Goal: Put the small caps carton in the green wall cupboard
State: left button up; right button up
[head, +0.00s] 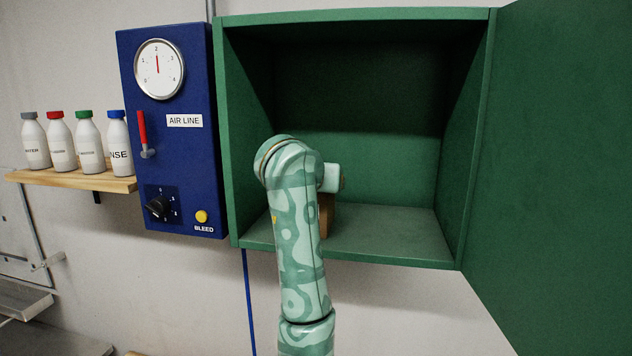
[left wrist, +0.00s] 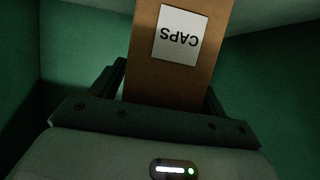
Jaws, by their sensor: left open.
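The green wall cupboard (head: 445,228) is open, with its door (head: 565,150) swung out to the right. The brown caps carton (head: 326,212) is inside it, mostly hidden behind my left arm in the head view; it appears to be at the cupboard floor. In the left wrist view the carton (left wrist: 145,60) shows its white CAPS label upside down. My left gripper (left wrist: 162,92) is open, with one finger on each side of the carton. I cannot tell whether the fingers touch it. My right gripper is in neither view.
A blue air line panel (head: 180,190) with a gauge, red lever, black knob and yellow button is just left of the cupboard. A wooden shelf (head: 75,181) with several capped bottles is further left. The cupboard floor right of my arm is clear.

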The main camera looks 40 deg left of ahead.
pick_arm(q)
jog(key=shift+r, duration=0.2)
jog(key=b+v, duration=0.2)
jog(key=v, duration=1)
jog(key=shift+b, duration=0.35)
